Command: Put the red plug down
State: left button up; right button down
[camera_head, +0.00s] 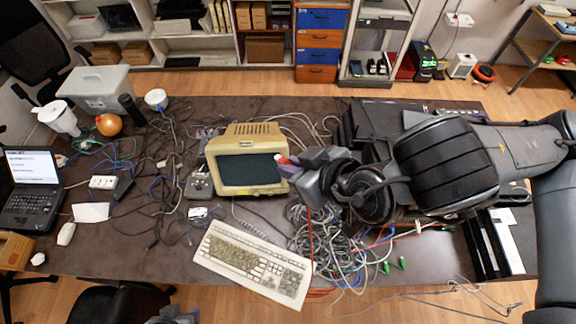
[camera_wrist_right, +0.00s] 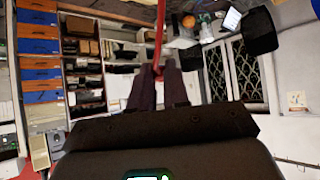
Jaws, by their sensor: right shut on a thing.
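My right gripper (camera_head: 288,166) reaches in from the right, above the table, in front of the beige monitor's right edge. It is shut on the red plug (camera_head: 281,159), whose small red end shows at the fingertips. In the right wrist view the two dark fingers (camera_wrist_right: 159,82) are close together, and the red plug (camera_wrist_right: 158,70) shows between their tips with its red cable running up out of view. Most of the plug is hidden by the fingers.
The beige monitor (camera_head: 246,172) stands close behind the gripper. A keyboard (camera_head: 253,262) lies at the front edge, beside a heap of tangled grey cables (camera_head: 325,240). A laptop (camera_head: 33,190) is at the far left. Brown tabletop (camera_head: 130,255) is bare at the front left.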

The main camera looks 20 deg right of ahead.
pick_arm(q)
jog(key=shift+a, duration=0.15)
pick_arm(e)
jog(key=shift+s+d+r+m+h, duration=0.2)
jog(key=shift+d+r+m+h, duration=0.15)
jog(key=shift+d+m, duration=0.1)
jog(key=shift+f, duration=0.1)
jog(key=shift+w+a+f+n+g+y, duration=0.2)
jog(key=shift+w+a+f+n+y, duration=0.1)
jog(key=shift+f+n+y, duration=0.35)
jog(key=shift+w+a+f+n+g+y, duration=0.25)
jog(key=shift+f+n+y, duration=0.2)
jog(key=shift+n, duration=0.25)
pick_arm(q)
jog(key=shift+o, duration=0.2)
pick_arm(e)
jog(key=w+a+f+n+g+y, duration=0.4)
jog(key=f+n+g, duration=0.3)
jog(key=n, duration=0.3)
jog(key=shift+w+a+f, duration=0.15)
jog(key=shift+f, duration=0.55)
